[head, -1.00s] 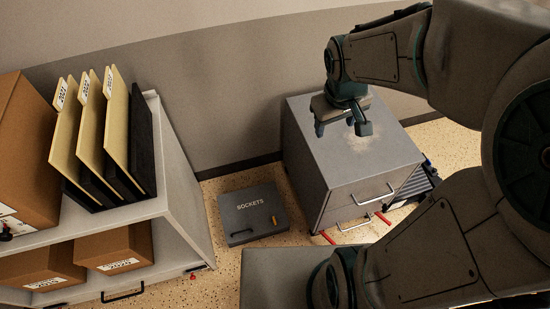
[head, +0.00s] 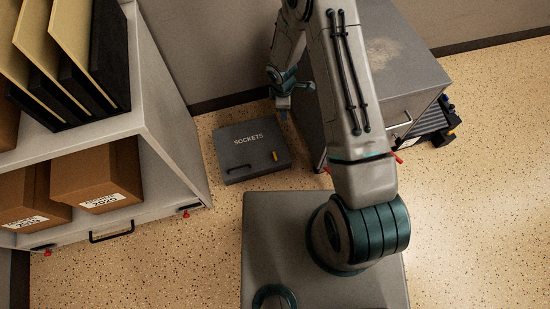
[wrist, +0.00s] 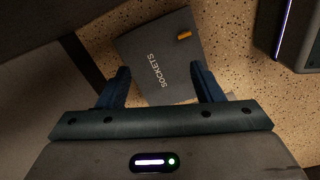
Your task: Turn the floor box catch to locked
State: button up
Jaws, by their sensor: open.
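The floor box (head: 250,155) is a dark grey, flat box marked SOCKETS on the speckled floor. It has a black handle at its front left and a small orange-yellow catch (head: 274,156) near its right edge. In the wrist view the box (wrist: 150,45) lies beyond my fingers, with the catch (wrist: 184,35) near its far edge. My gripper (head: 288,105) is above and behind the box's back right corner in the head view, partly hidden by my arm. In the wrist view its two fingers (wrist: 160,88) are apart with nothing between them. It does not touch the catch.
A grey drawer cabinet (head: 395,60) stands right of the box, partly behind my arm. A white shelf unit (head: 165,125) with folders and cardboard boxes (head: 95,175) stands on the left. The wall is close behind.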

aim_at(275, 156)
jog(key=s+a+f+n+b, duration=0.1)
jog(key=f+b, duration=0.1)
jog(key=f, duration=0.8)
jog(key=s+a+f+n+b, duration=0.1)
jog(key=s+f+b, duration=0.1)
jog(key=f, duration=0.8)
jog(key=s+a+f+n+g+b, duration=0.1)
jog(key=f+b, duration=0.2)
jog(key=f, duration=0.8)
jog(key=shift+s+a+f+n+y, duration=0.1)
jog(key=shift+s+n+y, duration=0.05)
jog(key=shift+n+y, duration=0.2)
jog(key=c, duration=1)
